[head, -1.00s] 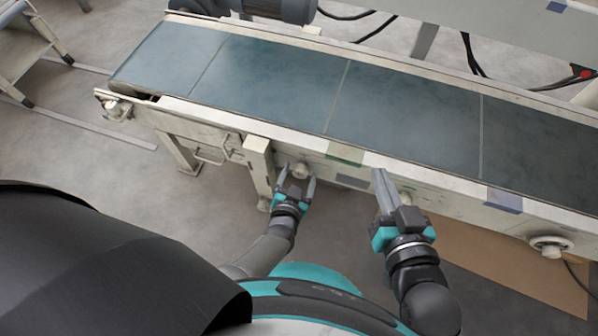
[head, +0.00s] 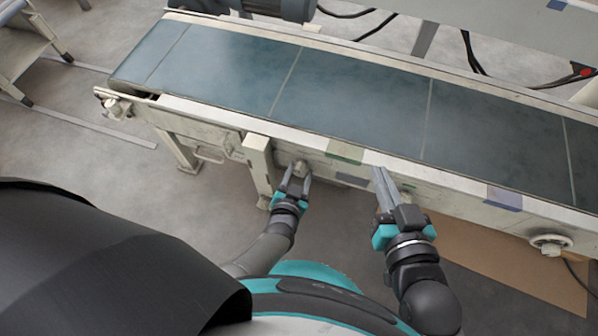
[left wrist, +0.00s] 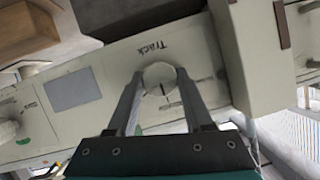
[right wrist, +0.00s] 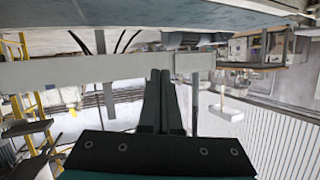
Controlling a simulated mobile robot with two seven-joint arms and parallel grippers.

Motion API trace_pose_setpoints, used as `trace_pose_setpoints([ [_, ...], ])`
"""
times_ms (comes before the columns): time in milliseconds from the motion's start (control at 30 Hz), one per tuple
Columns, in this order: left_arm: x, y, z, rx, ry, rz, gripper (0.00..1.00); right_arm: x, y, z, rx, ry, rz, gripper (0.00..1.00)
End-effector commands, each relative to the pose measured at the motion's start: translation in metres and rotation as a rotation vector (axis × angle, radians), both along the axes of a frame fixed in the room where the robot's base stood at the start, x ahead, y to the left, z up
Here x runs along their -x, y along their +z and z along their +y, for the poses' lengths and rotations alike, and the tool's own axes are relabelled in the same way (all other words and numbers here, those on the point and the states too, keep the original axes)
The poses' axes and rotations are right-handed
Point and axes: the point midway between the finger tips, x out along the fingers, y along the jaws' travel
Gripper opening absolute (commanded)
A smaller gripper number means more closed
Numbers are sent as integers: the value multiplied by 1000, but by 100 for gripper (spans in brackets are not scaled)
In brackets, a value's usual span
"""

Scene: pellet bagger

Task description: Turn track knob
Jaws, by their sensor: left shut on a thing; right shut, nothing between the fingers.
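The track knob (left wrist: 160,78) is a pale round knob on the conveyor's side panel, under the word "Track" in the left wrist view. It also shows in the head view (head: 300,168). My left gripper (head: 296,176) is shut on it, with one finger on each side in the left wrist view (left wrist: 158,88). The fingers hide part of the knob's edges. My right gripper (head: 381,172) is shut and empty beside the conveyor's side rail, to the right of the left gripper. Its fingers lie together in the right wrist view (right wrist: 160,82).
The conveyor belt (head: 350,100) runs across above the panel. Another pale knob (head: 405,190) sits right of my right gripper's fingertips, and a handwheel (head: 551,243) is further right. A conveyor leg (head: 259,168) stands close left of my left gripper.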

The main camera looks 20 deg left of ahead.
Motion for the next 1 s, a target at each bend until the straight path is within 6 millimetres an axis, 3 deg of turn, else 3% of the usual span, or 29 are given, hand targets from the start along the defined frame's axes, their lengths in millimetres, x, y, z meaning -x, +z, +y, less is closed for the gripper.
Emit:
trace_pose_setpoints([
  [267,0,0,1,46,-1,2,0,0,-1,0,3,1,6,0],
  [1000,0,-1,3,477,-1,18,0,1,6,7,-53,0,-82,0],
])
